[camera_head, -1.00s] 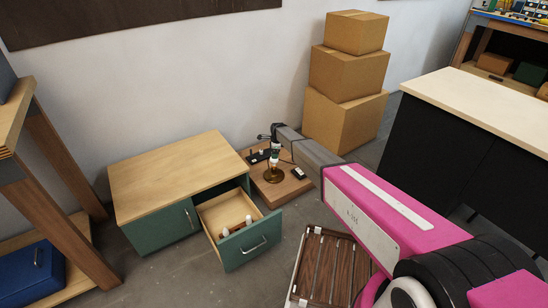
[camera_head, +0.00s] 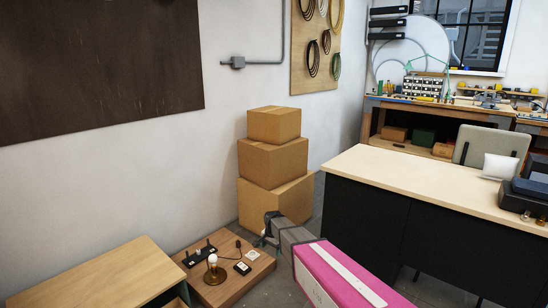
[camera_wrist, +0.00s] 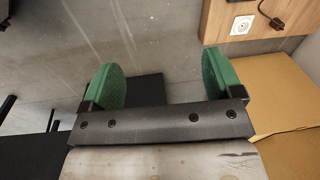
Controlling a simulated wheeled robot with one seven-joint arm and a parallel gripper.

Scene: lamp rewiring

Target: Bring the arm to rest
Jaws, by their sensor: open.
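My gripper (camera_wrist: 162,80) is open in the wrist view, with nothing between its two green pads. In the head view my gripper (camera_head: 268,230) is held in front of the stacked boxes, to the right of the lamp. The small lamp (camera_head: 214,272), with a brass base and a bulb, stands upright on a low wooden board (camera_head: 240,283), apart from my gripper. A black power strip (camera_head: 200,256), a black switch box (camera_head: 242,267) and a white socket plate (camera_head: 252,254) are also on the board. The socket plate (camera_wrist: 241,24) and a dark plug (camera_wrist: 276,22) show in the wrist view.
Several cardboard boxes (camera_head: 274,165) are stacked against the wall close behind my gripper. A black workbench with a pale top (camera_head: 430,185) stands to the right. A wooden-topped cabinet (camera_head: 105,275) is at the lower left. Grey floor (camera_wrist: 160,40) shows beyond the fingers.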

